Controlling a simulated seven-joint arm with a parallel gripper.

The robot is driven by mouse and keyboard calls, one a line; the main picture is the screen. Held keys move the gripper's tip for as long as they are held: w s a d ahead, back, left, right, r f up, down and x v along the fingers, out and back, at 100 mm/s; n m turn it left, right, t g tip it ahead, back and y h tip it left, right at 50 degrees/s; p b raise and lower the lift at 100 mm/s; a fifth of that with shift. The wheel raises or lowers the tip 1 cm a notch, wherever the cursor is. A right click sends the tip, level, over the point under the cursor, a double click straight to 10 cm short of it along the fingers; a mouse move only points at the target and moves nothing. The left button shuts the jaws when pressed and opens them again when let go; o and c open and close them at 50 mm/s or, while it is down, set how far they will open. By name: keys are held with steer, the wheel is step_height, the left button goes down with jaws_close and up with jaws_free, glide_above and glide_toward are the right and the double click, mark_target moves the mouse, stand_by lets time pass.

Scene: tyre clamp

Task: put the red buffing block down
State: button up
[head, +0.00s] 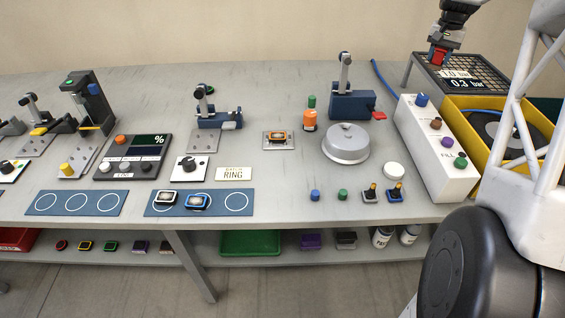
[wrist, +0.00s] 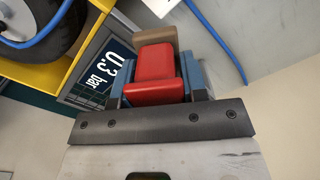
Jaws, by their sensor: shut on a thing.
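The red buffing block (wrist: 153,78) is held between the blue fingers of my gripper (wrist: 158,70) in the wrist view. A tan part shows just beyond it; I cannot tell whether it belongs to the block. In the head view my gripper (head: 438,60) is at the upper right, pointing down, with the red block (head: 439,56) at its tip. It is over or in front of the dark gridded panel with pressure readouts (head: 468,79). I cannot tell whether the block touches anything below.
A yellow bin (head: 479,135) with a tyre (head: 515,128) stands beside the panel. A white box with coloured knobs (head: 437,160) and a blue hose (head: 383,88) are nearby. The grey bench (head: 270,90) has bare room at the back.

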steer(key=shift+m, duration=0.5)
steer(key=s+d+f, duration=0.1)
steer(key=s+d, duration=0.3)
steer(key=d, duration=0.3)
steer(key=s+d+f, duration=0.2)
steer(key=s+d, duration=0.2)
steer(key=d, duration=0.3)
steer(key=s+d+f, duration=0.1)
steer(key=s+d, duration=0.3)
steer(key=d, duration=0.3)
steer(key=shift+f, duration=0.25)
steer(key=shift+s+d+f, duration=0.15)
steer(key=shift+s+d, duration=0.35)
steer(key=a+r+n, duration=0.3)
steer(key=a, duration=4)
steer(key=s+a+f+n, duration=0.1)
steer(key=s+a+f, duration=0.4)
steer(key=s+a, duration=0.3)
steer(key=s+a+f+n, duration=0.2)
steer(key=s+a+f, duration=0.3)
steer(key=s+a, duration=0.2)
steer(key=s+a+f+n, duration=0.1)
steer(key=s+a+f, duration=0.4)
steer(key=s+a, duration=0.3)
steer(key=shift+s+a+n, duration=0.15)
steer(key=shift+s+n, duration=0.05)
steer(key=shift+s, duration=0.7)
steer(key=shift+s+a+n, duration=0.15)
steer(key=shift+s+n, duration=0.05)
steer(key=shift+s, duration=0.7)
